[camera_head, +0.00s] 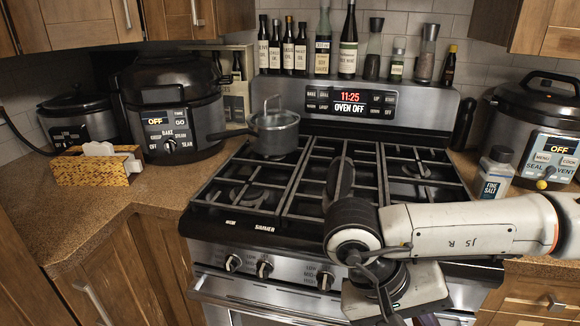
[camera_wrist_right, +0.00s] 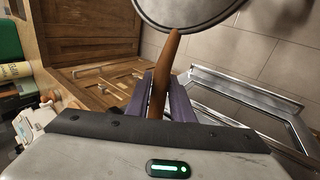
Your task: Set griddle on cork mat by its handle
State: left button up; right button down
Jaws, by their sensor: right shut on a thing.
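The griddle (camera_wrist_right: 190,8) is a round, dark-rimmed pan, cut off by the top edge of the right wrist view. Its brown handle (camera_wrist_right: 163,75) runs down between the fingers of my right gripper (camera_wrist_right: 160,97), which is shut on it. The griddle hangs clear of any surface, with floor and cabinet fronts behind it. In the head view my right arm reaches in from the right, with its wrist low in front of the stove; the fingers and griddle are not clearly seen there. I cannot make out a cork mat in either view. My left gripper is out of view.
The stove (camera_head: 300,200) fills the middle, with a small glass-lidded pot (camera_head: 273,132) on its back left. A salt bottle (camera_head: 495,172) and a cooker (camera_head: 535,120) stand right. A tissue box (camera_head: 97,168) stands left; the counter (camera_head: 100,215) before it is clear.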

jog(key=shift+w+d+r+n+t, duration=0.1)
jog(key=shift+d+n+t, duration=0.2)
jog(key=shift+n, duration=0.25)
jog(key=shift+w+d+r+n+t, duration=0.15)
jog(key=shift+n+t, duration=0.15)
jog(key=shift+n, duration=0.25)
jog(key=shift+s, duration=0.1)
